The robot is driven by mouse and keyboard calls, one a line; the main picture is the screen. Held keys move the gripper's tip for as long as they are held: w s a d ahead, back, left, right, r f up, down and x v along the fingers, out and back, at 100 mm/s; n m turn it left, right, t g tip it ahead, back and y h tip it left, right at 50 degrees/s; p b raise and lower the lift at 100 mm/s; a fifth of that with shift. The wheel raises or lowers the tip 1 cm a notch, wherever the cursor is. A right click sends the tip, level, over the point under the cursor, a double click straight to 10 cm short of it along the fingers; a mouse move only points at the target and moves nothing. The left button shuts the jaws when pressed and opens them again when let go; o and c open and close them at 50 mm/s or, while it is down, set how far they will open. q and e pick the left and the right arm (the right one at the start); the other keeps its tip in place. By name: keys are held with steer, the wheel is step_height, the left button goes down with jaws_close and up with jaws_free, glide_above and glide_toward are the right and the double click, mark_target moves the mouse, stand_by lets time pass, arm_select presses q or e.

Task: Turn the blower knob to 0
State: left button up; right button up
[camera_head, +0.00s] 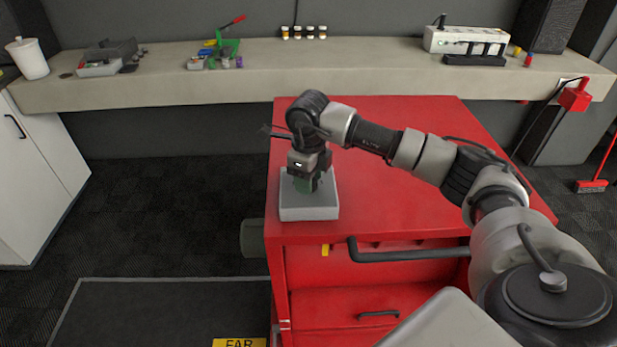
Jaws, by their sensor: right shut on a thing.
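A small grey box (309,208) sits on the left front corner of the red cabinet's top. It appears to be the blower control box. My right gripper (306,184) comes down from above onto the box's top face and is shut on what looks like the blower knob. The fingers hide most of the knob, and a little dark green shows around them. The knob's pointer and any number marks cannot be made out. My left gripper is out of view.
The red cabinet (430,200) has a clear top right of the box and a black handle bar (410,255) in front. A long bench (370,65) behind holds a white canister (27,58), several small bottles and a white power strip unit (465,40). Dark floor lies left.

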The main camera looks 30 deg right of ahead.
steer(key=shift+r+n, duration=0.1)
steer(key=shift+n, duration=0.2)
steer(key=o, duration=0.9)
steer(key=shift+o, duration=0.2)
step_height(320, 180, up, 11)
steer(key=b, duration=0.1)
steer(key=shift+b, duration=0.3)
